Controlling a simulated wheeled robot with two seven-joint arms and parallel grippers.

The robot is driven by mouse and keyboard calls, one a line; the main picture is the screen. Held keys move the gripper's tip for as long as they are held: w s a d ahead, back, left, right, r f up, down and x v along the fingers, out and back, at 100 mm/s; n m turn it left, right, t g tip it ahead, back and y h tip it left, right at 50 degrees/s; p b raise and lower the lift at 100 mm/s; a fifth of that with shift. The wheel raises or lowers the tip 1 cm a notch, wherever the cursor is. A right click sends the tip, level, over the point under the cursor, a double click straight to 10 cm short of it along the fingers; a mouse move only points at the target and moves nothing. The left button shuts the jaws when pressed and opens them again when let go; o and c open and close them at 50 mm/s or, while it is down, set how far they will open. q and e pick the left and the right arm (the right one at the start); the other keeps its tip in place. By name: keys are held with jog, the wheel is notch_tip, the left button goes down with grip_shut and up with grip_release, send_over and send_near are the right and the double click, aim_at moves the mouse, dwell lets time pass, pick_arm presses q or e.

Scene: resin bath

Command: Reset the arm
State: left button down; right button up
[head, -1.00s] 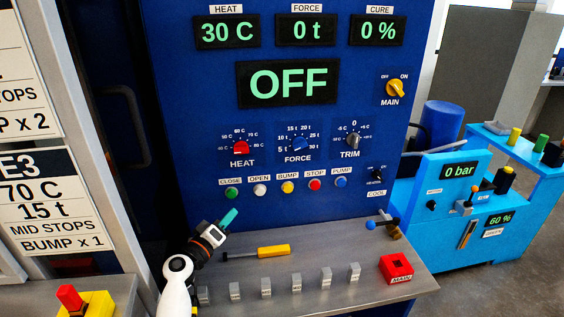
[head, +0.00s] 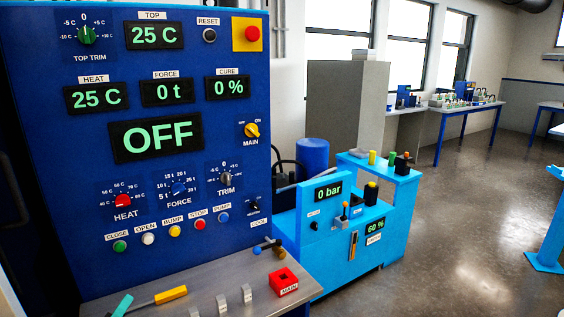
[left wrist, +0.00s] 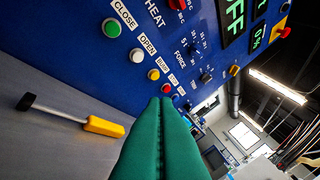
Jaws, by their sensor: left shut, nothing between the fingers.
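My left gripper (head: 123,304) shows only as teal fingertips at the bottom left of the head view, over the grey ledge. In the left wrist view its green fingers (left wrist: 165,135) are pressed together and empty. The rest of my left arm is outside the head view. My right gripper is in neither view. The main display (head: 155,137) reads OFF, and the heat display (head: 96,97) reads 25 C.
A yellow-handled tool (head: 171,295) lies on the grey ledge (head: 205,280) beside the gripper. Several grey tabs and a red MAIN block (head: 283,281) stand along the ledge. A light blue pump unit (head: 335,240) stands right of the press. Open floor (head: 455,235) lies further right.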

pick_arm(q)
jog(key=s+d+f+m+g+h, duration=0.2)
jog(key=s+d+f+m+g, duration=0.3)
jog(key=s+d, duration=0.3)
jog(key=s+d+f+m+g+h, duration=0.1)
jog(key=s+d+f+m+g, duration=0.4)
jog(key=s+d, duration=0.25)
jog(key=s+d+m+g+y, duration=0.1)
jog(key=s+g+y, duration=0.4)
jog(key=s, duration=1.3)
notch_tip(320, 180, down, 28)
jog(key=s+g, duration=0.1)
jog(key=s, duration=0.1)
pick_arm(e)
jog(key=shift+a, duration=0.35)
pick_arm(q)
jog(key=s+a+f+g, duration=0.1)
jog(key=s+a+f, duration=0.1)
jog(key=s+f, duration=1.3)
jog(key=shift+s+a+g, duration=0.25)
jog(key=shift+g, duration=0.05)
